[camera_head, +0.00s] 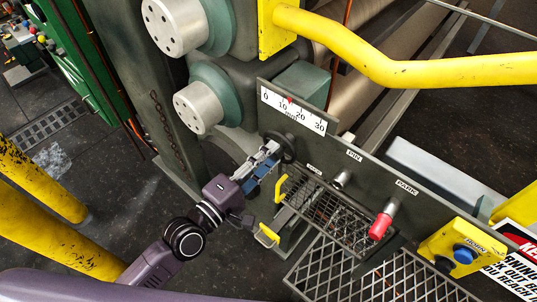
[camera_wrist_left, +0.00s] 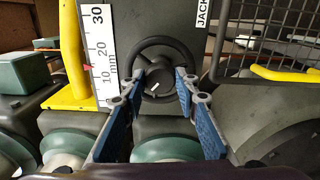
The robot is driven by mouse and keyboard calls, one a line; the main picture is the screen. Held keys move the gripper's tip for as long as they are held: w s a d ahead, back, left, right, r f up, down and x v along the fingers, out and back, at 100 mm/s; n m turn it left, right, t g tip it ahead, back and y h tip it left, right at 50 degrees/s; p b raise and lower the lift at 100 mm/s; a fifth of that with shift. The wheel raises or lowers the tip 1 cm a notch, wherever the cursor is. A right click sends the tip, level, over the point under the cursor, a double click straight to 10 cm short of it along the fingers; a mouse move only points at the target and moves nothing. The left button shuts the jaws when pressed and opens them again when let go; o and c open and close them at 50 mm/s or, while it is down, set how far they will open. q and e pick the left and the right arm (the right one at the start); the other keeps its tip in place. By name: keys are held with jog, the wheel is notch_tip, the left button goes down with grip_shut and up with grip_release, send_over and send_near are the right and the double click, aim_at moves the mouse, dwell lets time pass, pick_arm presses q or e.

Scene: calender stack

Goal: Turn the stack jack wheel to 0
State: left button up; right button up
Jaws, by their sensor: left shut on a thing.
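The jack wheel (camera_head: 287,147) is a dark round handwheel on the grey panel. In the left wrist view the wheel (camera_wrist_left: 160,42) shows its rim, spokes and a central hub with a white mark. My left gripper (camera_head: 270,150) reaches it from the lower left, its fingers at the wheel. In the left wrist view the fingertips (camera_wrist_left: 161,84) are on either side of the hub, closed on the wheel. The white millimetre scale (camera_head: 292,110) runs from 0 to 30. Its small red pointer (camera_head: 290,100) stands between 10 and 20. My right gripper does not show.
A yellow rail (camera_head: 400,72) crosses above. A yellow box with a blue button (camera_head: 463,253) is at the lower right. Roller ends (camera_head: 198,107) are at the upper left.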

pick_arm(q)
jog(key=m+p, duration=0.4)
jog(key=m, duration=2.3)
jog(key=shift+f+p, duration=0.15)
jog(key=shift+p, duration=0.2)
jog(key=m, duration=0.5)
jog(key=shift+m+b, duration=0.4)
jog(key=m+b, duration=0.1)
jog(key=m, duration=0.5)
jog(key=m+b, duration=0.1)
jog(key=m, duration=0.4)
jog(key=shift+m+b, duration=0.35)
jog(key=shift+m, duration=0.05)
jog(key=n+p, duration=0.2)
jog(key=n, duration=3.1)
jog(key=shift+p, duration=0.3)
jog(key=m+b, duration=0.2)
jog(key=m, duration=0.3)
